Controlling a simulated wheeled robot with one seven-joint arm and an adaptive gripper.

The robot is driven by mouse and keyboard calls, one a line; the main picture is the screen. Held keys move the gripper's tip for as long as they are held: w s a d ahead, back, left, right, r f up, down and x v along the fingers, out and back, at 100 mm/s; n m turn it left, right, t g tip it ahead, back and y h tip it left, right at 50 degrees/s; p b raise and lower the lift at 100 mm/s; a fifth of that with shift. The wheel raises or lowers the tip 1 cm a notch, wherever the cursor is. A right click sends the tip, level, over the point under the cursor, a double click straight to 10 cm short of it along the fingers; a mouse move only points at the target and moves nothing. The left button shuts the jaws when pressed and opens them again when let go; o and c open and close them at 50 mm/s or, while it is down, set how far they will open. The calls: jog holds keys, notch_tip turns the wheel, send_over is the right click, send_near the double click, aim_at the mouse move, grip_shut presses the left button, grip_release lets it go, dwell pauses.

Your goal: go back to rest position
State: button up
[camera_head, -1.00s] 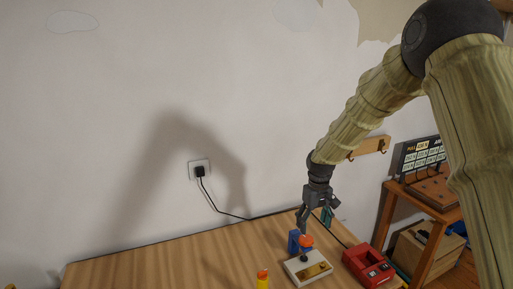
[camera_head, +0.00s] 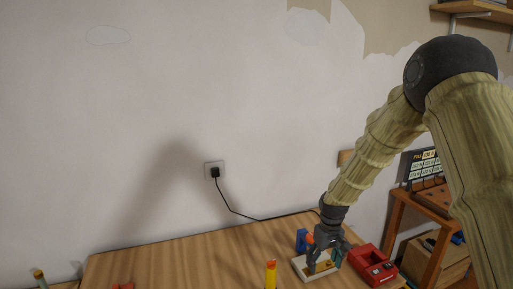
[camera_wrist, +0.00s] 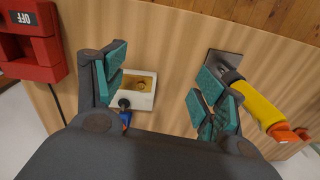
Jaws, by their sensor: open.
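My gripper (camera_head: 326,252) is low over the right part of the wooden table, in front of the wall. In the wrist view its teal-padded fingers (camera_wrist: 162,88) are wide apart, with nothing held between them. A white box with a gold panel (camera_wrist: 146,100) lies beyond the left finger and partly in the gap. In the head view the same white box (camera_head: 303,272) is partly hidden by the gripper. Whether the fingers touch it cannot be told.
A red device (camera_head: 372,264) stands right of the white box; its OFF label shows in the wrist view (camera_wrist: 24,18). A blue object (camera_head: 301,240) is behind the box. A yellow-handled tool (camera_wrist: 258,103) lies right of the fingers. A wooden shelf unit (camera_head: 436,200) stands right.

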jog(key=s+a+f+b, duration=0.1)
jog(key=s+f, duration=1.1)
jog(key=f, duration=0.4)
jog(key=s+f+m+b, duration=0.1)
jog(key=s+f, duration=0.5)
jog(key=s, duration=0.4)
jog(key=s+f+m+b, duration=0.1)
jog(key=s+f, duration=0.6)
jog(key=s, duration=0.3)
jog(key=s+d+f+m+b, duration=0.1)
jog(key=s, duration=1.3)
jog(key=shift+s+d+f, duration=0.2)
jog(key=shift+s+d, duration=0.05)
jog(key=shift+d, duration=0.05)
